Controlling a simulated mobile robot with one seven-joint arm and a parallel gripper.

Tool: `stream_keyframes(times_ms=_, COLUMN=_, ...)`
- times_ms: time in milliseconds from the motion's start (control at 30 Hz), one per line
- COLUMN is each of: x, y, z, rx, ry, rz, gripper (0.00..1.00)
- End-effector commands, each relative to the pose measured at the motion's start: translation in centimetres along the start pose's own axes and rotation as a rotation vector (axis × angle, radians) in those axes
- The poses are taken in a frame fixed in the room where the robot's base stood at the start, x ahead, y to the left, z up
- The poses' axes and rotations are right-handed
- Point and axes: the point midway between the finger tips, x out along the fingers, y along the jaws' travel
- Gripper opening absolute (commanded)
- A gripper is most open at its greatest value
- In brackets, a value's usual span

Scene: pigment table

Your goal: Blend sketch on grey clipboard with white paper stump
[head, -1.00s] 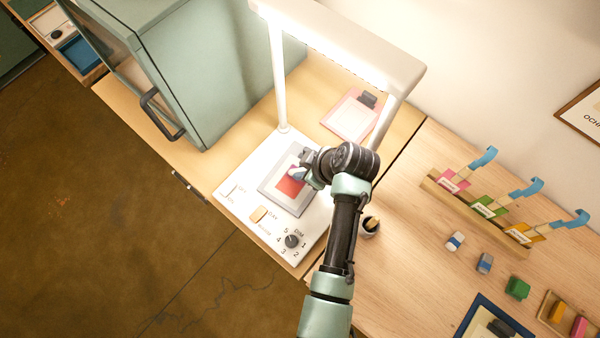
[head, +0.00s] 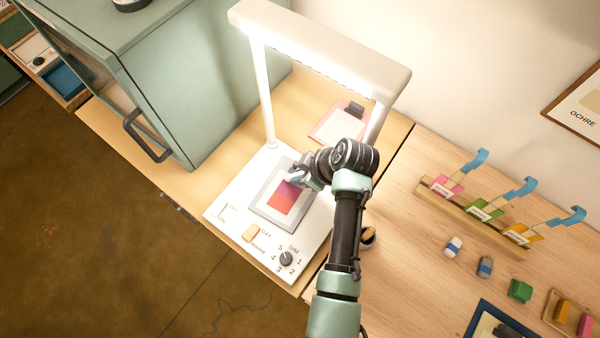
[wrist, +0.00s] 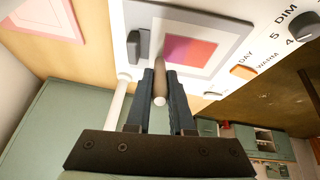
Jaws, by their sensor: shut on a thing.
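The grey clipboard (head: 264,192) lies on the white lamp base. Its sketch (head: 284,200) is a block running from purple at the top to red-orange at the bottom. In the wrist view the clipboard (wrist: 215,24) shows beyond my fingers, with a dark clip (wrist: 133,50) at its left and the sketch (wrist: 190,51) pink to purple. My gripper (head: 297,178) is over the clipboard's upper right part. In the wrist view my gripper (wrist: 160,78) is shut on the paper stump (wrist: 160,88), a thin stick with a pale rounded end. I cannot tell whether its far tip touches the sketch.
The lamp (head: 320,48) arches above the base (head: 232,212), its posts beside my arm. A pink clipboard (head: 338,122) lies behind. A green cabinet (head: 190,90) stands left. A dark cup (head: 367,238) is right of my arm.

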Motion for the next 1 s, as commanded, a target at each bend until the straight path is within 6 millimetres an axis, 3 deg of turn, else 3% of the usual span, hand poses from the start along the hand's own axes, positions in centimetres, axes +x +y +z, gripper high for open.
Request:
stream_keyframes(times_ms=633, x=-5.9, y=0.5, z=-3.1, rx=0.0, ry=0.0, rz=0.001, gripper=0.0)
stream_keyframes(times_ms=1000, x=-6.0, y=0.5, z=-3.1, rx=0.0, ry=0.0, rz=0.0, gripper=0.0)
